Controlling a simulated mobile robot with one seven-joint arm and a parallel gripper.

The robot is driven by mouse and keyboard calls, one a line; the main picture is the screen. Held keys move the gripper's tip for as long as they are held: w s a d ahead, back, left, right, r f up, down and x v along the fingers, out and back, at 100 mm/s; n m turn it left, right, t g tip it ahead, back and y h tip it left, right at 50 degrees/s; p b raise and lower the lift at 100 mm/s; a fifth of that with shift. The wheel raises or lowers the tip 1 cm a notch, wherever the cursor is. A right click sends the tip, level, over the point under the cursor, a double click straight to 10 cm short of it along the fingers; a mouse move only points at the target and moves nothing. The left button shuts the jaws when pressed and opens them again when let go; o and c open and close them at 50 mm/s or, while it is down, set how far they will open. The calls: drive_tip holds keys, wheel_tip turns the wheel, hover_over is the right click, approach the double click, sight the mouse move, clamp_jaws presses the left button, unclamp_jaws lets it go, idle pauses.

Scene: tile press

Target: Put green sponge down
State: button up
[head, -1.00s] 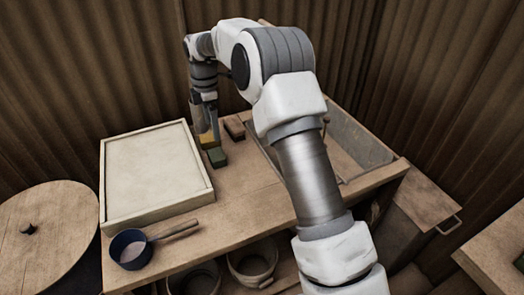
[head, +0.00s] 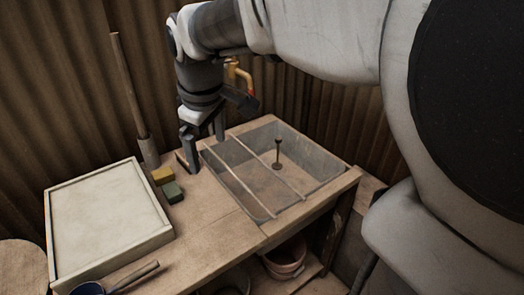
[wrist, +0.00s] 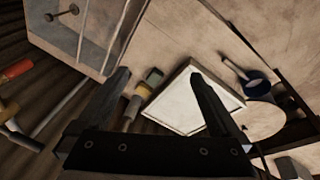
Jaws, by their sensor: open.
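The green sponge (head: 172,191) lies flat on the wooden bench, just right of the white board's frame. A yellow block (head: 162,176) lies right behind it; both also show in the wrist view, the green sponge (wrist: 154,76) beside the yellow block (wrist: 143,90). My gripper (head: 205,150) is open and empty, above the bench to the right of and behind the sponge, apart from it. In the wrist view its two fingers are spread wide, with the sponge seen far beyond, between them.
The white framed board (head: 105,220) lies on the left of the bench. A basin (head: 325,185) with bars across it is sunk in on the right. A tall wooden handle (head: 127,85) stands at the back, and a blue pan (head: 88,288) lies in front. Bare bench lies in front of the sponge.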

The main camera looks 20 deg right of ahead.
drive_tip(key=s+d+m+t, duration=0.1)
drive_tip(key=s+m, duration=0.3)
drive_tip(key=s, duration=0.4)
drive_tip(key=s+d+f+m+t, duration=0.1)
drive_tip(key=s+d+m, duration=0.1)
drive_tip(key=s+m, duration=0.2)
drive_tip(key=s, duration=0.3)
drive_tip(key=shift+s+f+t, duration=0.3)
drive_tip(key=shift+s, duration=0.05)
drive_tip(key=shift+r, duration=0.1)
wheel_tip(320, 180, up, 13)
drive_tip(key=p, duration=1.2)
drive_tip(key=shift+f+p, duration=0.2)
drive_tip(key=shift+p, duration=0.2)
